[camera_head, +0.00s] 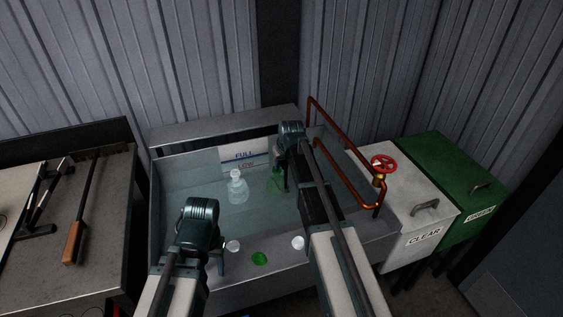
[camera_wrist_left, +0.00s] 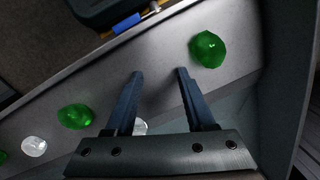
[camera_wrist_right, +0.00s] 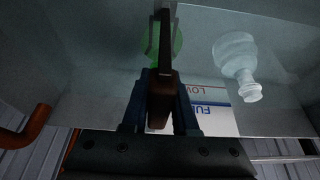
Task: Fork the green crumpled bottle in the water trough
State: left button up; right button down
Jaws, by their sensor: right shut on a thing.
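The water trough (camera_head: 165,210) is filled with water. The green bottle (camera_head: 276,181) is in it near the back wall, partly hidden by my right gripper (camera_head: 283,165). In the right wrist view my right gripper (camera_wrist_right: 161,78) is shut on the brown handle (camera_wrist_right: 162,92) of a dark tool. The tool's dark shaft (camera_wrist_right: 164,40) crosses in front of the green bottle (camera_wrist_right: 176,42); whether they touch I cannot tell. My left gripper (camera_head: 219,262) is over the trough's front ledge. In the left wrist view my left gripper (camera_wrist_left: 160,74) is open and empty.
A clear bottle (camera_head: 237,188) is in the trough left of the green one. Green and clear lumps (camera_head: 259,258) lie on the front ledge. A copper pipe (camera_head: 345,157) rises at the trough's right, beside a white CLEAR bin (camera_head: 405,200) and a green bin (camera_head: 455,175).

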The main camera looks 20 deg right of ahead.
aim_at(286, 168)
pick_arm(q)
jog(key=shift+w+a+f, duration=0.15)
jog(key=shift+w+f, duration=0.15)
jog(key=shift+f, duration=0.1)
pick_arm(e)
jog(key=shift+s+f, duration=0.25)
jog(key=shift+s, duration=0.55)
jog(key=shift+s+f, duration=0.2)
jog(key=shift+s, duration=0.55)
pick_arm(q)
jog(key=shift+r, duration=0.1)
pick_arm(e)
jog(key=shift+r, duration=0.1)
pick_arm(q)
jog(key=r+p, duration=0.1)
jog(key=w+r+p, duration=0.1)
jog(key=shift+a+p, duration=0.1)
jog(key=shift+p, duration=0.25)
pick_arm(e)
jog(key=shift+w+r, duration=0.55)
jog(key=shift+r, duration=0.25)
pick_arm(q)
jog(key=r+p, duration=0.4)
jog(key=shift+s, duration=0.25)
pick_arm(e)
notch_tip(286, 168, up, 4)
jog(key=shift+s, duration=0.1)
pick_arm(q)
jog(key=shift+f, duration=0.1)
